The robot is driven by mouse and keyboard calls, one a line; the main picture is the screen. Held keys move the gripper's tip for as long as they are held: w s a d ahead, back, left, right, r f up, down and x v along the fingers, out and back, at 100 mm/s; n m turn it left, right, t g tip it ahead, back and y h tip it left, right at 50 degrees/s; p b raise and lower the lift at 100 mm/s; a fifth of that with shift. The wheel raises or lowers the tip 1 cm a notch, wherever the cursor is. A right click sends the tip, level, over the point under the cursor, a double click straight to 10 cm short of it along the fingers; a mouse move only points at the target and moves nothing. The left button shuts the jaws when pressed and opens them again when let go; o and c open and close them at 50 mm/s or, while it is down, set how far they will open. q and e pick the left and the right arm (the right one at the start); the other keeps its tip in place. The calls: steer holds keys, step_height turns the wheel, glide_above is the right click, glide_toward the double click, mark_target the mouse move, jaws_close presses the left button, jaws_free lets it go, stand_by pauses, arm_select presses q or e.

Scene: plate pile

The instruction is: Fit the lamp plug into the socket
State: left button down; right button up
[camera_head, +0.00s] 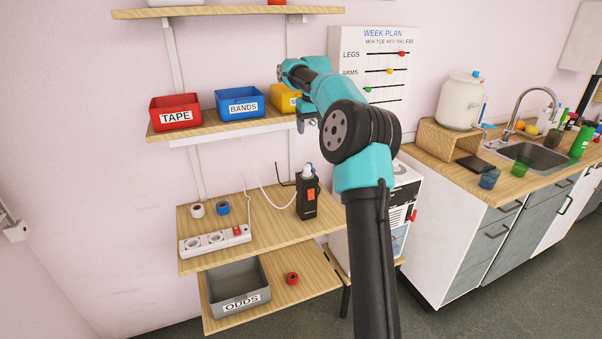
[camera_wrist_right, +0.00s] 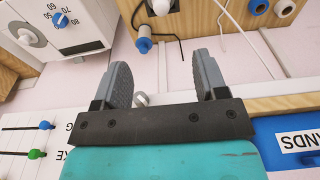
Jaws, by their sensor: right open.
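A white plug with a blue part (camera_head: 308,170) stands at the top of a black holder (camera_head: 307,205) with an orange label on the middle shelf. A white cord (camera_head: 270,200) runs near it. A white power strip (camera_head: 213,242) with round sockets and a red switch lies at the shelf's front left. My left gripper is out of view.
Red (camera_head: 176,112), blue (camera_head: 240,103) and yellow (camera_head: 287,97) bins stand on the upper shelf. White (camera_head: 197,210) and blue (camera_head: 222,208) rolls lie behind the strip. A grey bin (camera_head: 237,286) and a red roll (camera_head: 291,279) are on the lower shelf. A black hook (camera_head: 279,173) projects near the holder.

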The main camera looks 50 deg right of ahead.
mark_target(307, 165)
steer(key=f, duration=0.4)
steer(key=w+f, duration=0.1)
steer(key=f, duration=0.7)
steer(key=shift+w+d+f, duration=0.15)
steer(key=shift+w+d, duration=0.1)
steer(key=shift+w+d+f, duration=0.1)
steer(key=shift+w+f, duration=0.1)
steer(key=shift+f, duration=1.1)
steer(key=shift+w+d+f, duration=0.1)
steer(key=shift+w+f, duration=0.05)
steer(key=shift+f, duration=1.1)
steer(key=c, duration=1)
